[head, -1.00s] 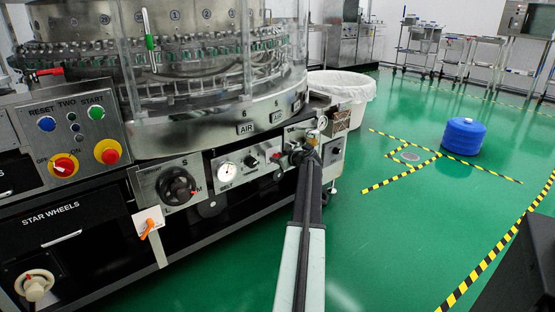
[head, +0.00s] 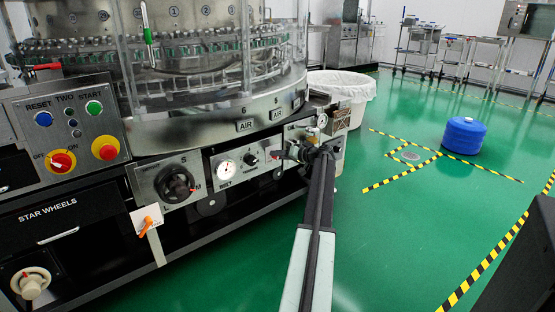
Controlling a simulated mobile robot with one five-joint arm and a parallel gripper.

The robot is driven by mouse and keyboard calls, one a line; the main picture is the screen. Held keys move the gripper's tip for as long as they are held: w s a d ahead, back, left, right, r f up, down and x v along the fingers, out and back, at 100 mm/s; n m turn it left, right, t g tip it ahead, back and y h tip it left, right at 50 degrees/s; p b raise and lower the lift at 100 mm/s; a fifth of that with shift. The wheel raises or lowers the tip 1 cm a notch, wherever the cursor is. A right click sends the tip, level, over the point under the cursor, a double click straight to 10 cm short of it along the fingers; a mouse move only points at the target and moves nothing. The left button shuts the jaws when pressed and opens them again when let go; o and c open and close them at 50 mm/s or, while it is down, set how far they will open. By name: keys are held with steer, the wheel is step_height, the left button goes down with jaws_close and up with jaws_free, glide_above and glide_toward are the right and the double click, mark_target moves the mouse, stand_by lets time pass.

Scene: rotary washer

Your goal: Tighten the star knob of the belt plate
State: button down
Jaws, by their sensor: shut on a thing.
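The grey plate (head: 238,172) on the front of the machine carries a gauge and a small black knob. At its right end is a dark knob-like part with a red tip (head: 277,155), which I take for the star knob. The red tip points left. My gripper (head: 297,151) is at this part, at the far end of my outstretched arm, and is shut on it. The wrist hides most of the part and the fingertips.
A larger black knob (head: 174,184) is on a plate to the left. A small gauge (head: 322,120) stands just above my wrist. A lined white bin (head: 345,92) stands behind the machine's right corner.

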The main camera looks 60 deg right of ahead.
steer(key=shift+w+a+f+m+t+y+b, duration=0.15)
steer(key=shift+m+y+b, duration=0.1)
steer(key=shift+m, duration=0.15)
steer(key=shift+w+r+m+t+y+b, duration=0.15)
steer(key=shift+m+y+b, duration=0.1)
steer(key=shift+m, duration=0.15)
steer(key=shift+s, duration=0.1)
steer(key=c, duration=1)
jaws_free()
steer(key=shift+s, duration=0.1)
steer(key=shift+s, duration=0.1)
steer(key=p+v, duration=0.1)
steer(key=v, duration=0.6)
steer(key=shift+s+p, duration=0.25)
steer(key=shift+p, duration=0.15)
